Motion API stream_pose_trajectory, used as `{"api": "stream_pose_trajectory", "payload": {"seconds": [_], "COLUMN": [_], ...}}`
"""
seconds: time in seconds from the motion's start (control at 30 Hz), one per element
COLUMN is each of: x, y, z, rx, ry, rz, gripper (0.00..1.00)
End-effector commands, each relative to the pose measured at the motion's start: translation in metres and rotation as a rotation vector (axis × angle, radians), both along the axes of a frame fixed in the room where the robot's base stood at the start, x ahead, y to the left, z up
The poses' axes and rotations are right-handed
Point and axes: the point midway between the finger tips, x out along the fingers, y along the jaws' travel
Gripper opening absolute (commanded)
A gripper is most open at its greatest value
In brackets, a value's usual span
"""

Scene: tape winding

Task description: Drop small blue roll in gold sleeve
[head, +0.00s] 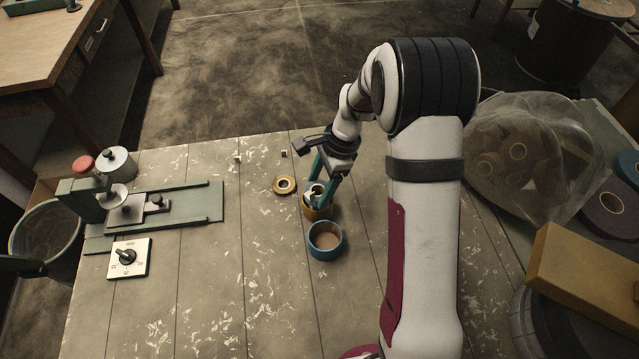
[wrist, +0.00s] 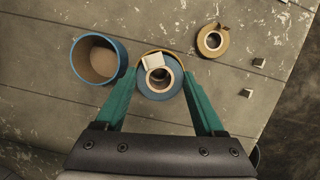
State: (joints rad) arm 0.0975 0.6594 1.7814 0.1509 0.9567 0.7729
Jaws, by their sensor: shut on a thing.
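My gripper (head: 317,197) is shut on the small blue roll (wrist: 148,88), one teal finger on each side. The roll has a tan core and a pale tab on its top. The gold sleeve (head: 319,213) stands upright on the bench directly under the roll. In the wrist view only a thin arc of the sleeve's rim (wrist: 152,52) shows past the roll. The roll is over the sleeve's mouth or partly within it; I cannot tell how deep.
An open blue sleeve (head: 325,251) stands close in front of the gold sleeve. A small gold roll (head: 277,187) lies flat behind it to the left. A green winding fixture (head: 205,205) and a dial box (head: 141,264) are at left. A bagged pile of rolls (head: 530,145) is at right.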

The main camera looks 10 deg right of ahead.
Motion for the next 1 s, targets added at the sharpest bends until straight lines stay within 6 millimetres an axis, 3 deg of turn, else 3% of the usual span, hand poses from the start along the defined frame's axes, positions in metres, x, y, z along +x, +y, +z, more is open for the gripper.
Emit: {"api": "stream_pose_trajectory", "payload": {"seconds": [0.47, 0.5, 0.63, 1.0], "x": [0.0003, 0.0003, 0.0003, 0.0002], "y": [0.0000, 0.0000, 0.0000, 0.0000], "z": [-0.0015, -0.0015, -0.0015, -0.0016], "rx": [0.000, 0.000, 0.000, 0.000], "ry": [0.000, 0.000, 0.000, 0.000], "rz": [0.000, 0.000, 0.000, 0.000], "gripper": [0.16, 0.76, 1.00, 1.00]}}
